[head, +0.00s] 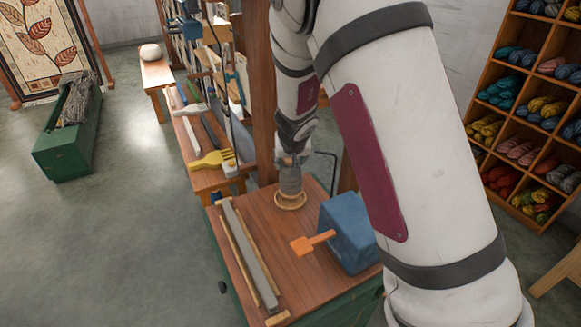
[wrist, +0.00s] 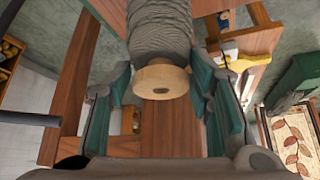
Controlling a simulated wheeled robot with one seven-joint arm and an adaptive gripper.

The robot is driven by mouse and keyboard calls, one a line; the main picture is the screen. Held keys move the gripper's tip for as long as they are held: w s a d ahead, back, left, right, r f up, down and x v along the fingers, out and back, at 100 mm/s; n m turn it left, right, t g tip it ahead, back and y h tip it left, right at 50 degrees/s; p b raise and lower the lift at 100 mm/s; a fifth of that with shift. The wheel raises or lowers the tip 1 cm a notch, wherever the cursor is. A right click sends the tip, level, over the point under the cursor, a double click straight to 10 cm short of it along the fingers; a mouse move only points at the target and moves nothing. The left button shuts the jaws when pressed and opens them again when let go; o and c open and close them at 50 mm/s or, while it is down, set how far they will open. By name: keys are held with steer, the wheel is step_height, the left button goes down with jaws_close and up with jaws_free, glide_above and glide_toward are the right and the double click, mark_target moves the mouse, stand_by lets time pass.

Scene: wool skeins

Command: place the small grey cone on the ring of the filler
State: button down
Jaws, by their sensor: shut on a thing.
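The small grey cone (head: 290,181) hangs below my gripper (head: 291,160) in the head view, upright over a pale wooden ring (head: 290,202) on the bench. I cannot tell whether its lower end touches the ring. In the wrist view the cone (wrist: 160,35) shows as ribbed grey windings at the top, with a round wooden end (wrist: 160,82) that has a dark hole. The teal fingers of my gripper (wrist: 161,95) stand on both sides of it, shut on the cone. The filler's blue box (head: 347,233) with an orange crank (head: 312,242) stands right of the ring.
A long grey bar between wooden rails (head: 250,255) lies on the bench's left part. A second bench behind holds a yellow brush (head: 212,160) and other tools. A wooden post rises close behind the cone. Wool shelves (head: 530,110) stand at right; the floor at left is mostly free.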

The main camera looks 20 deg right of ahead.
mark_target(289, 188)
steer(key=f+b, duration=0.2)
steer(key=b, duration=0.1)
steer(key=shift+w+f, duration=0.25)
steer(key=shift+f, duration=0.05)
steer(key=shift+s+f+b, duration=0.1)
steer(key=shift+f+b, duration=0.35)
steer(key=shift+b, duration=0.3)
steer(key=shift+f, duration=0.1)
steer(key=c, duration=0.8)
jaws_free()
